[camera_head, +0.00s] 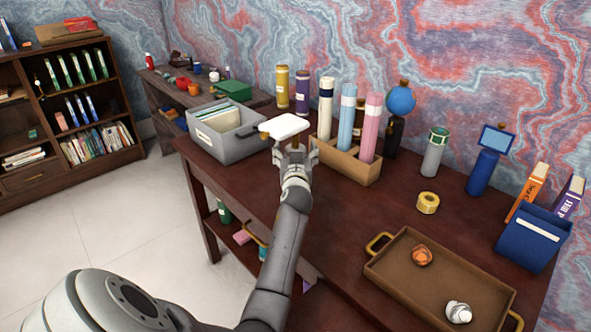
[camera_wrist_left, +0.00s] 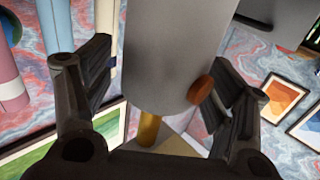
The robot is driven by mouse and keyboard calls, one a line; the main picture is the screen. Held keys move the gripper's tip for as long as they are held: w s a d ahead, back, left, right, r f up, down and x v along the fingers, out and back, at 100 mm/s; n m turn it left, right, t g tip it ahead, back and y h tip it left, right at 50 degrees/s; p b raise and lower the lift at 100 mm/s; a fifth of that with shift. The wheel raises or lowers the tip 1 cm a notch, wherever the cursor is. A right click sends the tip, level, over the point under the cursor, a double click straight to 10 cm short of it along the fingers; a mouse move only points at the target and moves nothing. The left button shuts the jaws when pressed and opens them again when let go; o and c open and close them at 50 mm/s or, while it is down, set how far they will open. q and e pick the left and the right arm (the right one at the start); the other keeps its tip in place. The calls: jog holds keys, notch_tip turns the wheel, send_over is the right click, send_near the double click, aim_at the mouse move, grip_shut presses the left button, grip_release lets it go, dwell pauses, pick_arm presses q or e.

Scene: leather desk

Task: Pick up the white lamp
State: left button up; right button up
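The white lamp (camera_head: 285,126) stands toward the back of the dark desk (camera_head: 345,220), between a grey file box and a cardboard holder of rolls. Its shade is a white rectangular slab from above, with a brass stem (camera_head: 295,145) below. My left gripper (camera_head: 295,153) is at the lamp's near side, fingers spread. In the left wrist view the shade (camera_wrist_left: 175,50) fills the middle, with the brass stem (camera_wrist_left: 148,128) and a brown knob (camera_wrist_left: 201,90) beneath it. The open fingers (camera_wrist_left: 160,88) stand on either side; contact is not clear. The lamp's base is hidden. My right gripper is out of view.
The grey file box (camera_head: 240,148) is close on the left. The cardboard holder (camera_head: 345,166) with tall rolls is close on the right. A brown tray (camera_head: 400,295) with two small items lies at the front right. A tape roll (camera_head: 428,202) lies behind it. The desk middle is clear.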

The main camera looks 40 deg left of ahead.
pick_arm(q)
grip_shut()
dwell(0.3)
jog(key=shift+r, duration=0.1)
